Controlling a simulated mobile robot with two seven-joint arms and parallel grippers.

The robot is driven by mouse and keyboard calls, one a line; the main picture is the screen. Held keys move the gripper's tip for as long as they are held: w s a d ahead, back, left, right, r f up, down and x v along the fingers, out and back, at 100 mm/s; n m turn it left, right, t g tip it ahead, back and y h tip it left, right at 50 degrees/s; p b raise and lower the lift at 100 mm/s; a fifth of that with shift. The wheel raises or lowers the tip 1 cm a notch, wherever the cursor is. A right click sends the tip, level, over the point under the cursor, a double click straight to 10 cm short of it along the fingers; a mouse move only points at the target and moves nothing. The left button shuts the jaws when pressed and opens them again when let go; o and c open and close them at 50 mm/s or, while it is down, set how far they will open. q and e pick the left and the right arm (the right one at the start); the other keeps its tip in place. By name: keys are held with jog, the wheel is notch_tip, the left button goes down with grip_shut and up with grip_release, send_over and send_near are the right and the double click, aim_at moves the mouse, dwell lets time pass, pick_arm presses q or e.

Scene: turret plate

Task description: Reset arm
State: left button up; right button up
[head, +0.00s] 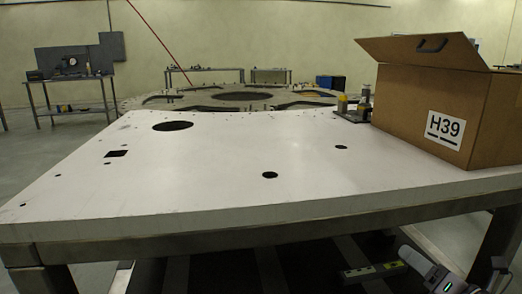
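A large pale turret plate (230,185) lies flat on a metal-framed table and fills the middle of the head view. It has several dark holes of different sizes. The white and black end of my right arm, with the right gripper (430,270), shows at the bottom right, below the plate's front edge. Its fingers cannot be made out clearly, and nothing can be seen held in it. My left arm and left gripper are not in view.
An open cardboard box (485,100) marked H39 stands on the plate's right side. Small yellow and metal items (353,108) stand beside it. A large round ring structure (235,97) lies behind the plate. A workbench (70,80) stands at the far left. The plate's middle is clear.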

jog(key=s+a+f+m+g+h, duration=0.1)
jog(key=s+a+f+m+g, duration=0.2)
jog(key=s+a+f+m, duration=0.85)
jog(key=s+a+f+m+g+h, duration=0.1)
jog(key=s+a+f+m+g, duration=0.45)
jog(key=f+m, duration=0.9)
jog(key=s+d+r+m+t+p, duration=0.1)
jog(key=s+r+m+p, duration=0.1)
jog(key=r+p, duration=1.1)
jog(key=shift+s+r+m+t, duration=0.3)
jog(key=shift+s+t, duration=0.05)
jog(key=shift+s, duration=0.3)
jog(key=shift+d, duration=0.1)
